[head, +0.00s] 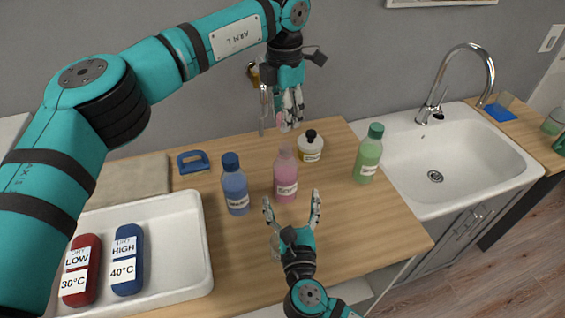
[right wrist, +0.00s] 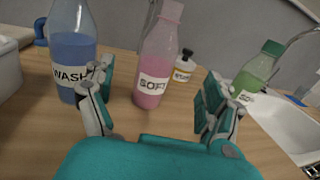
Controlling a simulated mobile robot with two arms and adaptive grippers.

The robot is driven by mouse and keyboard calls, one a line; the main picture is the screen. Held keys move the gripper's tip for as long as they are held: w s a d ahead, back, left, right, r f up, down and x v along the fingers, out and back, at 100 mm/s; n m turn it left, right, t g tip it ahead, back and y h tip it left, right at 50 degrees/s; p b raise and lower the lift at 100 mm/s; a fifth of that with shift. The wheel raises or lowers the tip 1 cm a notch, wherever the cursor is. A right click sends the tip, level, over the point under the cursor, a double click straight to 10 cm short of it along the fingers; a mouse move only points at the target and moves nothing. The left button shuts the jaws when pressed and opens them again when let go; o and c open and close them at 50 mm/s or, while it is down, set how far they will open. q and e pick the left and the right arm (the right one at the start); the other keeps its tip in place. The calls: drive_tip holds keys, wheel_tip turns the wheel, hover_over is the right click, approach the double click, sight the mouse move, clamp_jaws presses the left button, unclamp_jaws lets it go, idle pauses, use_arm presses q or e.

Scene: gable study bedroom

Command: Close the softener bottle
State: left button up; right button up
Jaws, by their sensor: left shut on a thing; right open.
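The softener bottle (head: 286,180) is pink, labelled SOFT, and stands upright on the wooden counter. In the head view no distinct coloured cap shows on its neck. My left gripper (head: 289,122) is above and behind the bottle, shut on a small pink thing (head: 281,118), probably the cap, mostly hidden by the fingers. My right gripper (head: 292,200) is open and empty, in front of the bottle with its fingers pointing towards it, apart from it.
A blue WASH bottle (head: 236,190) stands close left of the pink one. A yellowish black-capped bottle (head: 311,150) is behind right, a green bottle (head: 368,158) farther right by the sink (head: 470,165). A white tray (head: 190,270) is at left. The counter's front right is clear.

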sight(287, 176)
use_arm(q)
drive_tip(key=shift+r, duration=0.1)
drive_tip(key=shift+s+d+r, duration=0.1)
drive_tip(key=shift+s+r, duration=0.2)
drive_tip(key=shift+s, duration=0.25)
drive_tip(key=shift+s+d+r, duration=0.1)
drive_tip(key=shift+s+r, duration=0.15)
drive_tip(key=shift+s, duration=0.25)
drive_tip(key=shift+w+a+f, duration=0.1)
drive_tip(key=shift+w+f, duration=0.15)
drive_tip(key=shift+w, duration=0.2)
use_arm(e)
drive_tip(key=w, duration=0.6)
drive_tip(key=w+a, duration=0.1)
drive_tip(key=w, duration=0.3)
drive_tip(key=shift+r, duration=0.3)
drive_tip(key=shift+w, duration=0.45)
use_arm(q)
drive_tip(key=shift+s, duration=0.1)
use_arm(e)
clamp_jaws()
use_arm(q)
drive_tip(key=shift+f, duration=2.45)
drive_tip(key=shift+s+f, duration=0.1)
drive_tip(key=shift+f, duration=0.75)
use_arm(e)
drive_tip(key=shift+a, duration=0.1)
